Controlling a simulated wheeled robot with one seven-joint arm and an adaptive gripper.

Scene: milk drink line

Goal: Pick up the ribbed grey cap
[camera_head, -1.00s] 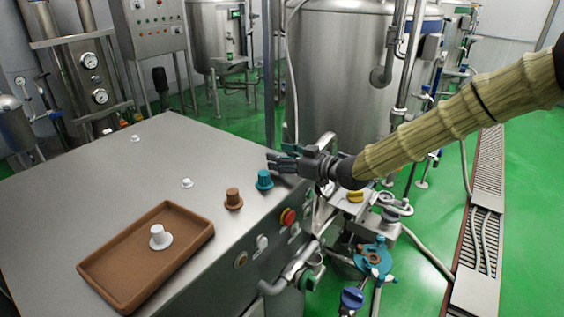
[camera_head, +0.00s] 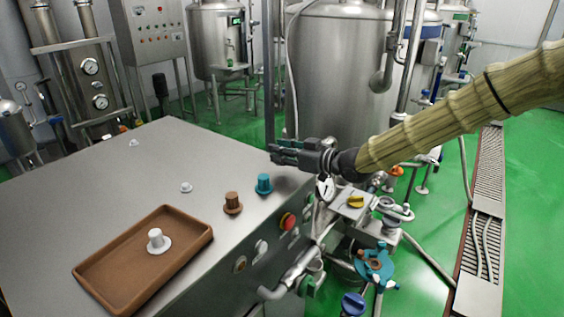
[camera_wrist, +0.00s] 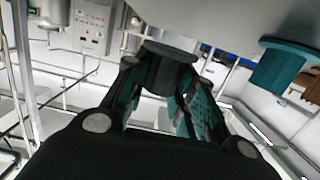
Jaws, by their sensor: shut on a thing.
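The ribbed grey cap (camera_wrist: 166,68) shows dark grey in the wrist view, with a wide flat flange and a ribbed body. It sits between the two fingers of my gripper (camera_wrist: 168,80), which is shut on it. In the head view my gripper (camera_head: 284,152) is above the far right edge of the steel bench, beyond the teal cap. There the cap is hard to tell from the dark fingers.
A teal cap (camera_head: 264,184) and a brown cap (camera_head: 232,203) stand on the steel bench (camera_head: 90,185). A brown tray (camera_head: 112,258) holds a white cap (camera_head: 156,240). A large tank (camera_head: 335,80) stands behind my gripper.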

